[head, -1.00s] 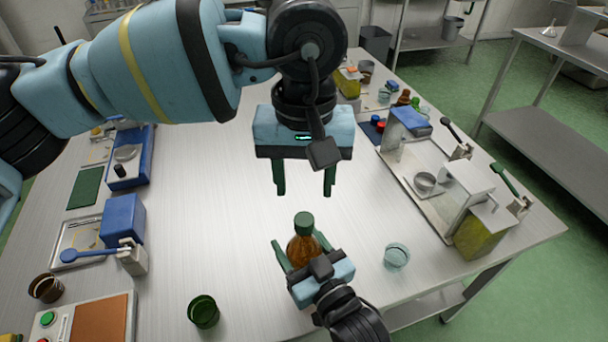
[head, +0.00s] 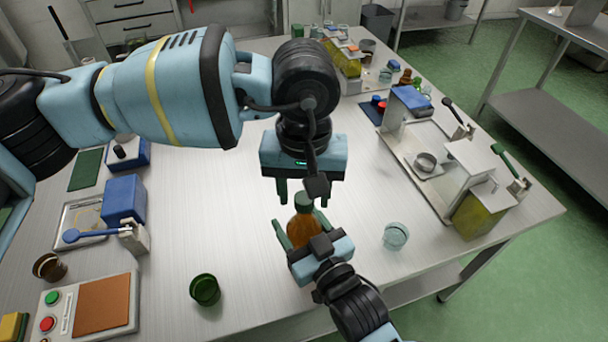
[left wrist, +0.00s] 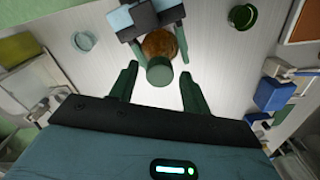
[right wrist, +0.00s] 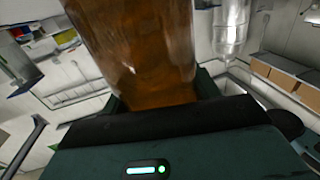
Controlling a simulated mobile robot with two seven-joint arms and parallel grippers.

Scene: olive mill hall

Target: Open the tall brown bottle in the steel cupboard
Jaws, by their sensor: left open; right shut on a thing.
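The tall brown bottle (head: 301,231) stands upright with its green cap (head: 303,201) on. My right gripper (head: 299,226) is shut around its body; the amber side (right wrist: 145,50) fills much of the right wrist view. My left gripper (head: 303,194) is open, pointing down just above the bottle. In the left wrist view, the cap (left wrist: 160,71) shows between the open fingertips (left wrist: 159,70), with the brown body (left wrist: 158,44) beyond. I cannot tell whether the fingers touch the cap. Whether the bottle's base touches the table is hidden.
A clear glass (head: 396,236) stands right of the bottle, a green cup (head: 205,290) left of it. A button panel (head: 88,306) lies at front left, a white-framed device (head: 420,165) at right. The steel table (head: 215,215) is bare at centre left.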

